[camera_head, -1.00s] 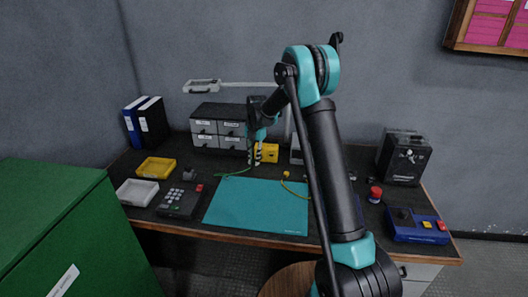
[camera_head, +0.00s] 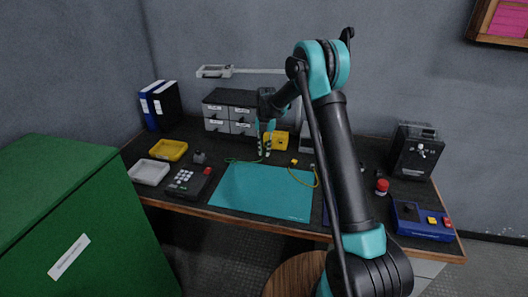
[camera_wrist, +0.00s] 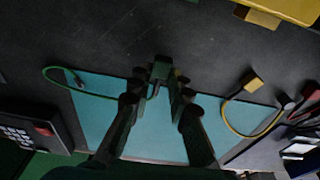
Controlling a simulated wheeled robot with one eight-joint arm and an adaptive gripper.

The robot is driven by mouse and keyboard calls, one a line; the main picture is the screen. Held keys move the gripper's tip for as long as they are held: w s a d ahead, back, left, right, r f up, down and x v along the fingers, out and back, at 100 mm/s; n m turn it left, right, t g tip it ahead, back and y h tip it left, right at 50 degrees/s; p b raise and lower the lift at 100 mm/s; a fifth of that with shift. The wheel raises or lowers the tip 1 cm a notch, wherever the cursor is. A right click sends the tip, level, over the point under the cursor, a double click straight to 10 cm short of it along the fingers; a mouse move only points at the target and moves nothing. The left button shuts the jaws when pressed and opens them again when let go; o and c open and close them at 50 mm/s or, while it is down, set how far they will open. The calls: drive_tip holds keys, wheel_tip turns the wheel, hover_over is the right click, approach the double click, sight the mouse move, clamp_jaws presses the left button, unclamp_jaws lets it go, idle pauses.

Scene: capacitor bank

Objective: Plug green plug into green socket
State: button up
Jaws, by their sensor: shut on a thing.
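My gripper (camera_head: 264,152) is over the back part of the desk, near the far edge of the teal mat. In the wrist view my gripper (camera_wrist: 160,85) points at the dark desk top, its fingers shut on the small dark green plug (camera_wrist: 162,67). A thin green cable (camera_wrist: 62,70) loops from the plug over the mat's left corner; it also shows in the head view (camera_head: 240,161). I cannot make out a green socket in either view. A yellow housing (camera_head: 279,141) stands just behind and right of my gripper.
A yellow plug (camera_wrist: 251,80) with a yellow cable lies right of my gripper. The teal mat (camera_head: 262,190) is mostly clear. Grey drawers (camera_head: 230,112) stand behind; a keypad (camera_head: 187,183) and trays are left. A red button (camera_head: 382,186) and blue control box (camera_head: 422,221) are right.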

drive_tip(key=shift+w+d, duration=0.25)
drive_tip(key=shift+w, duration=0.95)
drive_tip(key=shift+w+d, duration=0.2)
drive_tip(key=shift+w, duration=1)
drive_tip(key=shift+w+d, duration=0.1)
drive_tip(key=shift+w, duration=0.45)
drive_tip(key=o, duration=0.9)
drive_tip(key=shift+c, duration=0.2)
drive_tip(key=shift+r, duration=0.1)
wheel_tip(320, 180, up, 12)
drive_tip(key=w, duration=0.1)
drive_tip(key=shift+w+d, duration=0.2)
drive_tip(key=shift+w, duration=0.2)
